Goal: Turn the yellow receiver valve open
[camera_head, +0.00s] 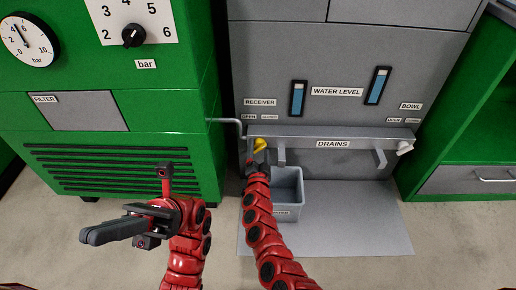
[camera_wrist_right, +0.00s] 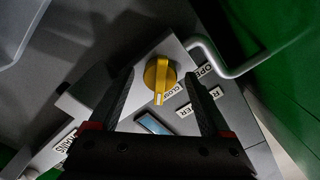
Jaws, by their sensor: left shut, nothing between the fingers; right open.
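The yellow receiver valve (camera_head: 260,145) sits at the left end of the grey drains bar, below the RECEIVER label. In the right wrist view the yellow knob (camera_wrist_right: 160,76) lies between the two fingers, its pointer towards the label that reads CLOSED. My right gripper (camera_wrist_right: 162,95) is open around the knob with gaps on both sides; whether it touches is not clear. In the head view my right gripper (camera_head: 256,160) partly hides the valve. My left gripper (camera_head: 88,237) is shut and empty, in front of the green machine.
The drains bar (camera_head: 345,132) carries a white bowl valve (camera_head: 404,147) at its right end. A grey bin (camera_head: 286,190) stands below on a grey mat (camera_head: 365,225). A grey pipe (camera_wrist_right: 225,62) runs close to the knob. A green machine (camera_head: 120,150) stands left.

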